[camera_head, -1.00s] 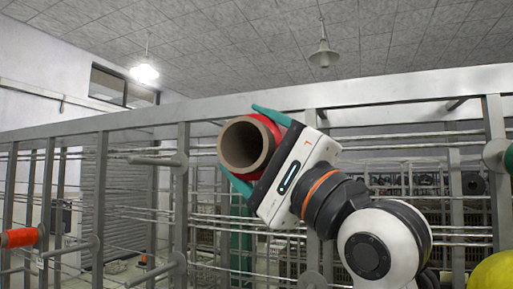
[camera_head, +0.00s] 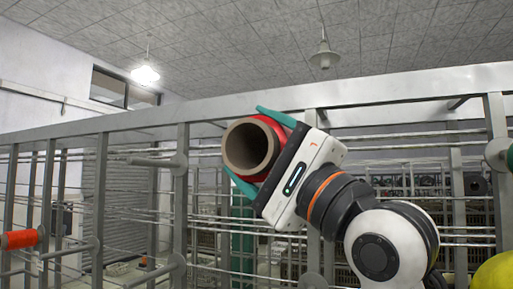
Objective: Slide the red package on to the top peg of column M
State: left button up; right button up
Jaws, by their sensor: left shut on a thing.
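The red package (camera_head: 276,130) is a red roll on a brown hollow tube, its open end facing my camera. My left gripper (camera_head: 250,147) is shut on it, one teal finger above and one below. The package is held up in front of the rack (camera_head: 184,215), to the right of an upper bare peg (camera_head: 150,161) and apart from it. A lower bare peg (camera_head: 70,250) stands at the left. No column letters can be read, so I cannot tell which column is M. My right gripper is not in view.
Another red roll (camera_head: 20,239) sits on the rack at the far left. A yellow roll (camera_head: 494,273) shows at the lower right, and a green edge (camera_head: 510,158) at the right border. The rack's top beam (camera_head: 400,88) runs behind my gripper.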

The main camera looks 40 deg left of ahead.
aim_at(261, 145)
pick_arm(q)
jog(key=shift+w, duration=0.1)
jog(key=shift+w+a, duration=0.25)
jog(key=shift+w, duration=0.6)
jog(key=shift+w+a+p, duration=0.15)
jog(key=shift+w+a, duration=0.1)
jog(key=shift+w, duration=0.75)
jog(key=shift+w+a+p, duration=0.15)
jog(key=shift+w+a, duration=0.1)
jog(key=shift+w, duration=0.7)
jog(key=shift+w+a+p, duration=0.15)
jog(key=shift+w+a, duration=0.05)
jog(key=shift+w, duration=0.5)
jog(key=shift+w+a+p, duration=0.15)
jog(key=shift+w+a, duration=0.05)
jog(key=shift+w, duration=0.5)
jog(key=shift+w+a+p, duration=0.15)
jog(key=shift+w+a, duration=0.05)
jog(key=shift+w, duration=0.55)
jog(key=shift+w+a+p, duration=0.15)
jog(key=shift+w+a, duration=0.05)
jog(key=shift+w, duration=0.55)
